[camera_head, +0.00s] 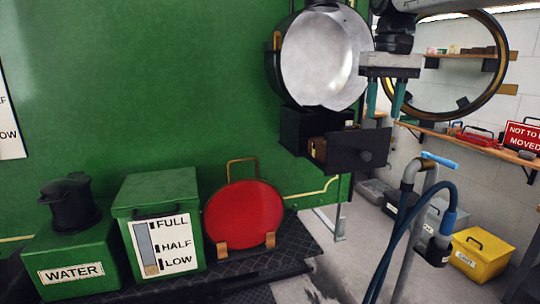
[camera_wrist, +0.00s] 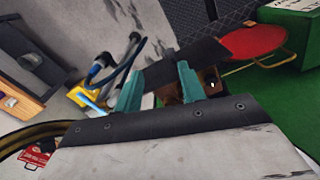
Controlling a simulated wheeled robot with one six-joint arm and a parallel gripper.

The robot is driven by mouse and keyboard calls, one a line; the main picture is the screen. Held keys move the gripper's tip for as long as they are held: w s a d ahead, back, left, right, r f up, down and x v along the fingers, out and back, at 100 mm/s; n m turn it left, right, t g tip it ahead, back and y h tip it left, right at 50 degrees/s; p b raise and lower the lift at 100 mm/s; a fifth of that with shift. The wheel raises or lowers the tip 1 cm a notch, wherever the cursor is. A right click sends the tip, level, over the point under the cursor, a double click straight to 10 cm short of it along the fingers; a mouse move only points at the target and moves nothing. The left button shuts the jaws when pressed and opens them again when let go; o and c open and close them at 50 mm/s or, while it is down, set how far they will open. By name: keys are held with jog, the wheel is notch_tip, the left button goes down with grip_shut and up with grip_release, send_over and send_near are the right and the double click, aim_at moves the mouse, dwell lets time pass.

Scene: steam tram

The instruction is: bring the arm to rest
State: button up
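My gripper (camera_head: 385,98) hangs from my arm at the upper right of the head view, its two teal fingers pointing down. The fingers stand apart with nothing seen between them, and they also show in the wrist view (camera_wrist: 158,88). Below and left of it in the head view is a dark box with a pulled-out drawer (camera_head: 358,150) that has a round knob. The drawer front also shows beyond the fingers in the wrist view (camera_wrist: 185,62). I cannot tell how far the fingertips are from the drawer.
A round metal lamp dish (camera_head: 325,60) is left of my gripper, and a brass-rimmed ring (camera_head: 482,108) is right. A red disc (camera_head: 243,218), green water tank (camera_head: 75,262) and gauge box (camera_head: 160,222) stand below left. A blue-hosed pipe (camera_head: 410,215) rises at lower right.

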jog(key=s+d+f, duration=0.1)
jog(key=s+f, duration=0.6)
jog(key=s, duration=0.3)
jog(key=s+d+f, duration=0.1)
jog(key=s+f, duration=0.6)
jog(key=s, duration=0.3)
jog(key=s+d+f+t, duration=0.1)
jog(key=s+f, duration=0.6)
jog(key=s, duration=0.4)
jog(key=shift+f, duration=0.25)
